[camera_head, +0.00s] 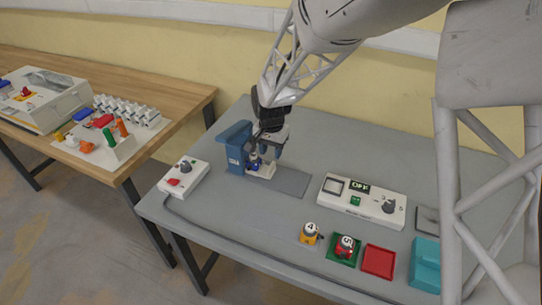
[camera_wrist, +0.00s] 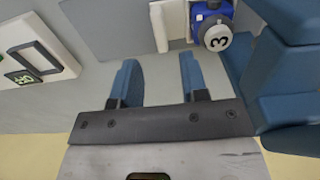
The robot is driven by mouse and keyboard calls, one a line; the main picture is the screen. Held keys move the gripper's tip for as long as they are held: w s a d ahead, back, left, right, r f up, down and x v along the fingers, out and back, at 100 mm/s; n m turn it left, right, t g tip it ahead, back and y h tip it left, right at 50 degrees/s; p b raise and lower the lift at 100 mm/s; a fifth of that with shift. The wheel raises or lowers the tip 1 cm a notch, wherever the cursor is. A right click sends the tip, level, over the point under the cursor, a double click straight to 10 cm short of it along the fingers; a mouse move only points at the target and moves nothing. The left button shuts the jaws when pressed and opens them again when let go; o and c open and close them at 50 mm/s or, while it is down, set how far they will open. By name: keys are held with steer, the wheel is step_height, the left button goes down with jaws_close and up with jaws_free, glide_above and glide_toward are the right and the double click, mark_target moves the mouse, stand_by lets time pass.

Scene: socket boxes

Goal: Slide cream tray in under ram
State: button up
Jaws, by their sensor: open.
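The cream tray (camera_head: 266,171) sits on the dark grey plate in front of the blue press (camera_head: 237,147), close to its base. A blue piece marked 3 (camera_wrist: 214,28) is on the tray; in the head view the piece (camera_head: 254,161) is partly hidden. In the wrist view a cream edge of the tray (camera_wrist: 159,27) shows left of the piece. My gripper (camera_wrist: 157,66) is open and empty, its two blue fingers apart and pointing at the tray's side. The ram is largely hidden behind my gripper in the head view, so I cannot tell how the piece lines up with it.
A red-button control box (camera_head: 183,177) stands left of the press, and a panel reading OFF (camera_head: 362,200) stands right. Pieces marked 4 (camera_head: 309,233) and 5 (camera_head: 345,246), a red tray (camera_head: 378,261) and a teal block (camera_head: 426,264) line the front right. A cable runs along the front edge.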

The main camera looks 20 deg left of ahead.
steer(key=shift+r, duration=0.15)
steer(key=shift+d, duration=0.1)
steer(key=c, duration=0.5)
steer(key=shift+d+m, duration=0.2)
steer(key=shift+m, duration=0.1)
steer(key=shift+c, duration=1.2)
steer(key=shift+s+d+m, duration=0.15)
steer(key=shift+d+m, duration=0.15)
steer(key=shift+d, duration=0.05)
jaws_close()
steer(key=d+m+y, duration=0.9)
steer(key=d+m, duration=0.4)
steer(key=m, duration=0.3)
steer(key=shift+r+m, duration=0.2)
steer(key=shift+m, duration=0.2)
